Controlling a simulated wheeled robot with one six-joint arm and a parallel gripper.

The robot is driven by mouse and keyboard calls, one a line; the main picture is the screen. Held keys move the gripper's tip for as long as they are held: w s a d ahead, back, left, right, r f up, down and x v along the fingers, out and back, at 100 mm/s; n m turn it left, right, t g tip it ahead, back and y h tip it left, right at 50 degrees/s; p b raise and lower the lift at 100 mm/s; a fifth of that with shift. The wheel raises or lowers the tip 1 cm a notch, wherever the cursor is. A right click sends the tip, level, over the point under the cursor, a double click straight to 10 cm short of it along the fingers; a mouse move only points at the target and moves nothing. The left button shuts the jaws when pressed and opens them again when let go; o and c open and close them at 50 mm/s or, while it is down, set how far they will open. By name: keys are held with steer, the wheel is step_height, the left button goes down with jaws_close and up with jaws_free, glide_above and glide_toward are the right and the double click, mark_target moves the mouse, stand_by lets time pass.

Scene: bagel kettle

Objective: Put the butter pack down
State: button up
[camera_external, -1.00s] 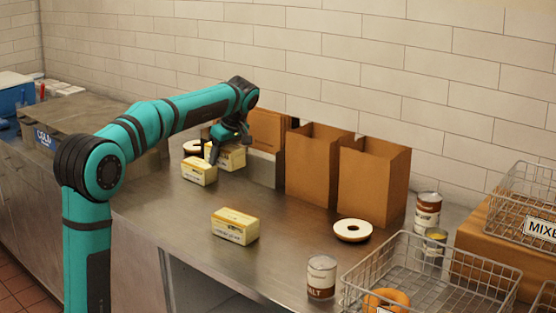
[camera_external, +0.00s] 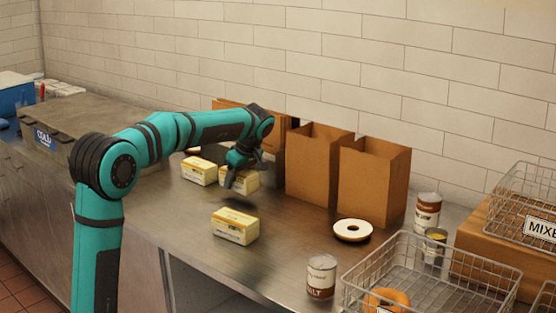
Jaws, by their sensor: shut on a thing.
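My gripper (camera_external: 239,175) is shut on a yellow and white butter pack (camera_external: 246,182), partly hidden by the fingers. A dark shadow lies on the counter below it, and the pack looks held a little above the steel counter (camera_external: 185,215). A second butter pack (camera_external: 199,171) sits on the counter just left of the held one. A third butter pack (camera_external: 235,227) sits nearer the front edge, below the held one in the picture.
Brown paper bags (camera_external: 318,165) stand along the wall to the right. A wire basket (camera_external: 440,272) holds an orange-brown bagel (camera_external: 386,300). Bare counter lies between the front butter pack and the bags.

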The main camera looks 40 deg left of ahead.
steer(key=shift+f, duration=1.1)
steer(key=shift+f, duration=0.1)
steer(key=o, duration=1.3)
steer(key=v, duration=1.1)
steer(key=shift+d+r, duration=0.25)
steer(key=shift+r, duration=0.25)
